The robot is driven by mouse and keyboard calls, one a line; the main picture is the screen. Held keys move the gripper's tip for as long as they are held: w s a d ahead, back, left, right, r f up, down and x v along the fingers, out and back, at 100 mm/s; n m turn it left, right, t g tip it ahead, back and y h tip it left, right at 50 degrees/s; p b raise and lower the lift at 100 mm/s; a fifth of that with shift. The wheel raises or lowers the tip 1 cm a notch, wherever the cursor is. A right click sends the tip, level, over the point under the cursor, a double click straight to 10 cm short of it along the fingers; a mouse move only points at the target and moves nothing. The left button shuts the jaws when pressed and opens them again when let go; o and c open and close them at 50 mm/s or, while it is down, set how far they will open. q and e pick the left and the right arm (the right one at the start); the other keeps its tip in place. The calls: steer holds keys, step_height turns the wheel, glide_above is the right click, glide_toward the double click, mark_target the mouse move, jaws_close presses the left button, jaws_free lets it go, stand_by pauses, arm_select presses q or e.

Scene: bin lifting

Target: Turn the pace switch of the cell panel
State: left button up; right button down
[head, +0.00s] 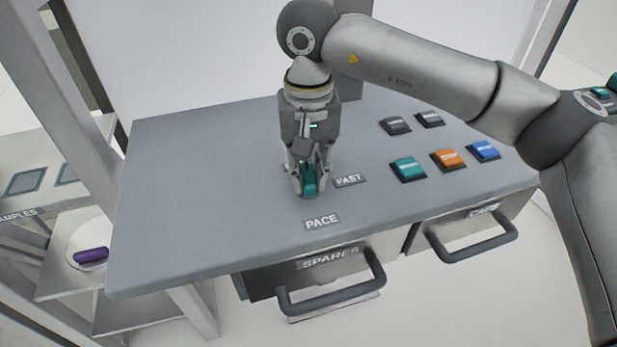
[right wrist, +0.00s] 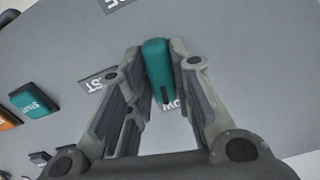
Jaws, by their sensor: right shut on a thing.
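The pace switch (head: 309,181) is a teal knob on the grey panel top (head: 200,215), behind the label PACE (head: 322,222). The label FAST (head: 348,180) lies to its right; another label is mostly hidden behind my gripper in the head view. My right gripper (head: 308,185) points down from above and is shut on the knob. In the right wrist view the teal knob (right wrist: 158,68) sits between the two fingers, with a dark line at its near end by a label ending in OW (right wrist: 172,104). My left gripper is not in view.
Teal (head: 407,168), orange (head: 448,159) and blue (head: 483,151) buttons and two dark ones stand on the panel's right side. Drawers with bar handles, one labelled SPARES (head: 330,258), hang below the front edge. A shelf with a purple object (head: 91,255) stands at the left.

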mark_target(308, 175)
steer(key=shift+n+b, duration=0.4)
steer(key=shift+n, duration=0.7)
steer(key=shift+r, duration=0.1)
steer(key=c, duration=1.3)
jaws_free()
step_height(308, 175, up, 12)
steer(key=shift+f, duration=0.1)
